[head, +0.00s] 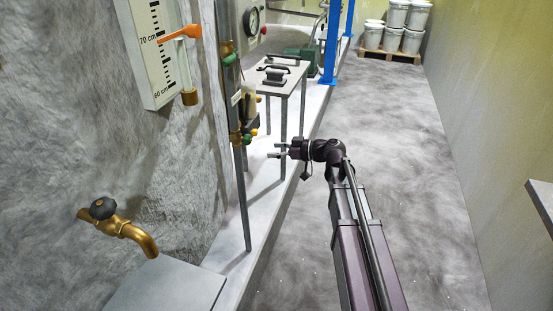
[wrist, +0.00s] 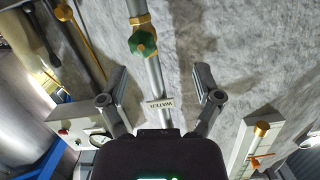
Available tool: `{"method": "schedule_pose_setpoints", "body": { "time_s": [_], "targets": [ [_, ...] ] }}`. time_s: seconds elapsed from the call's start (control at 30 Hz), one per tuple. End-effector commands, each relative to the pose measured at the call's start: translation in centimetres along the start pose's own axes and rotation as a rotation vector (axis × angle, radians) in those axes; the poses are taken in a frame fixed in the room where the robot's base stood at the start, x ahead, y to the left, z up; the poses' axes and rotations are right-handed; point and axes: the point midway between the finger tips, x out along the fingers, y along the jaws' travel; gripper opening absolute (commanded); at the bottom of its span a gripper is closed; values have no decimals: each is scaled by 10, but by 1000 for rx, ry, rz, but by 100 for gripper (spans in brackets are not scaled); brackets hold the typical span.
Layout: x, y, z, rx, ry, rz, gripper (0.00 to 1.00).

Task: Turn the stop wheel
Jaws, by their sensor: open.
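No part is marked as the stop wheel. The likeliest is a green faceted handle (wrist: 143,42) on a brass fitting of a grey upright pipe, in the upper middle of the wrist view. Brass fittings with green and yellow parts (head: 240,137) show on the pipe stand in the head view, left of my gripper (head: 281,151). In the wrist view my gripper (wrist: 160,82) is open and empty. Its fingers stand apart on either side of the pipe, with the green handle beyond the tips. A WATER label (wrist: 160,104) lies between the fingers, upside down in the picture.
A brass tap (head: 125,228) with a dark knob is on the left wall, above a grey slab (head: 170,290). A scale board (head: 155,45) hangs higher up. A small grey table (head: 277,82) stands behind the pipe. The floor (head: 400,140) to the right is clear.

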Motion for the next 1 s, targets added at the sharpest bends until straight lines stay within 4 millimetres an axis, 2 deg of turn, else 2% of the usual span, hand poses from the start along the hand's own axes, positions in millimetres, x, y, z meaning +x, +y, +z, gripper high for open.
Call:
{"method": "schedule_pose_setpoints", "body": {
  "time_s": [0.03,0.3,0.77,1.0],
  "targets": [
    [4,10,7,-28,41,2,83],
    [5,26,-2,-128,175,21,83],
    [4,27,-4,-138,188,25,83],
    [11,28,-6,-138,187,25,83]
  ]
}}
